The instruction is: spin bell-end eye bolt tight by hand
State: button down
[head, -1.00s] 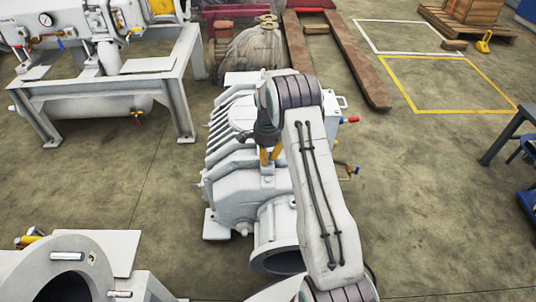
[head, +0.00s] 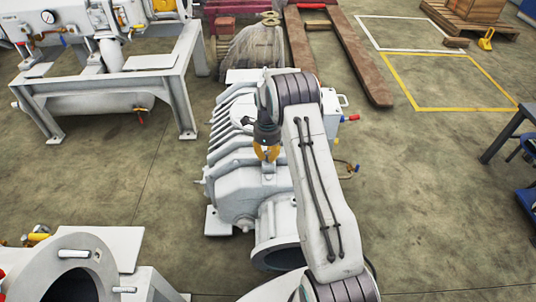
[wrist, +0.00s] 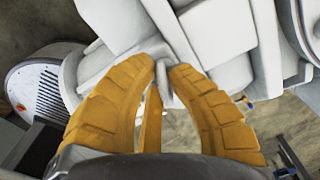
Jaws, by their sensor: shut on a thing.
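A light grey ribbed vacuum pump (head: 232,140) stands on the floor in the middle of the head view. My gripper (head: 267,158) points down at its top, with yellow fingers. In the wrist view the fingertips (wrist: 166,68) are closed in on a small grey piece, which I take to be the eye bolt (wrist: 168,73), at the pump's bell end. Most of the bolt is hidden by the fingers, so its eye and its seating cannot be made out. The grey pump body (wrist: 215,35) lies just beyond the fingertips.
A flanged grey opening (head: 272,255) is at the pump's near end. Another grey machine (head: 110,250) is at the lower left. A grey frame (head: 185,75) with a gauge stands at the upper left. A rusty pallet truck (head: 345,60) lies behind.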

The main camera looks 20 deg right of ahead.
aim_at(268, 151)
jog(key=shift+w+r+m, duration=0.1)
jog(key=shift+m, duration=1)
jog(key=c, duration=1.2)
grip_release()
notch_tip(268, 151, up, 12)
